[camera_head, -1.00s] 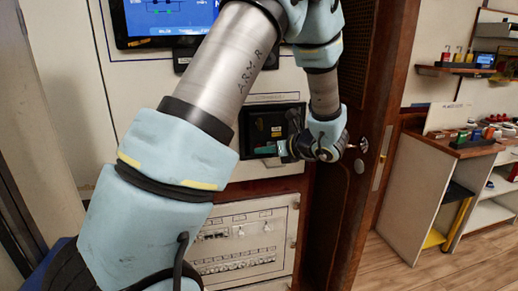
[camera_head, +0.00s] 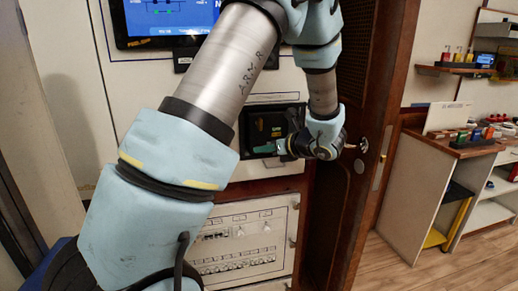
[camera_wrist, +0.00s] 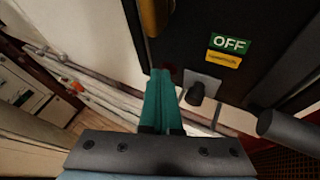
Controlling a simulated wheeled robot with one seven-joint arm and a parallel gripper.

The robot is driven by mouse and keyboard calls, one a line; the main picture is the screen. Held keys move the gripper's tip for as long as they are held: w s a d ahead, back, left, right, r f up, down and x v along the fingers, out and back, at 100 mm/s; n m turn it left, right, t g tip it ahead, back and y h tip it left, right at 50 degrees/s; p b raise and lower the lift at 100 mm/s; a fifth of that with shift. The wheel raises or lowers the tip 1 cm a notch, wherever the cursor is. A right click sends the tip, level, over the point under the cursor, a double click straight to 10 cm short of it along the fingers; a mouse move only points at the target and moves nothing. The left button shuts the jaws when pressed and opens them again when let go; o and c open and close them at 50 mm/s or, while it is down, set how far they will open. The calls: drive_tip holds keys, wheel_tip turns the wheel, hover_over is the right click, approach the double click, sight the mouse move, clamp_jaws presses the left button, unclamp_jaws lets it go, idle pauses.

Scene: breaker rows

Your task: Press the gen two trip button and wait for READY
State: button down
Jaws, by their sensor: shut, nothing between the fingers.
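My gripper (camera_wrist: 160,72) is shut and empty, its teal fingers together. In the wrist view its tips are at a small dark red spot, perhaps a button, mostly hidden behind them; I cannot tell whether they touch. A green OFF label (camera_wrist: 230,43) and a yellow label (camera_wrist: 228,58) are to the right of the tips. A dark knob (camera_wrist: 197,93) on a grey plate is just right of the fingers. In the head view the gripper (camera_head: 262,149) is at the lower part of the recessed black breaker panel (camera_head: 257,122). No gen two marking is legible.
A screen (camera_head: 165,22), partly cut off, is above; no READY shows. A lower panel (camera_head: 240,245) holds rows of small switches. A wooden door frame (camera_head: 378,130) stands close right of my wrist. A shelf unit (camera_head: 425,200) is farther right.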

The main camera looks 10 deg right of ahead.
drive_tip(key=shift+s, duration=0.8)
drive_tip(key=shift+s+d, duration=0.1)
drive_tip(key=s, duration=0.4)
drive_tip(key=shift+s+d, duration=0.3)
drive_tip(key=shift+s, duration=0.1)
idle(0.5)
drive_tip(key=s+a+f+n+g+h, duration=0.1)
drive_tip(key=s+a+n+g+h, duration=0.3)
drive_tip(key=n, duration=1.1)
drive_tip(key=s+a+f+n+g+h, duration=0.1)
drive_tip(key=s+a+n+g+h, duration=0.3)
drive_tip(key=a+n, duration=0.9)
drive_tip(key=s+n+g, duration=0.1)
drive_tip(key=s, duration=0.2)
drive_tip(key=shift+s+f+n, duration=0.25)
drive_tip(key=shift+s+n, duration=0.1)
drive_tip(key=shift+n, duration=0.05)
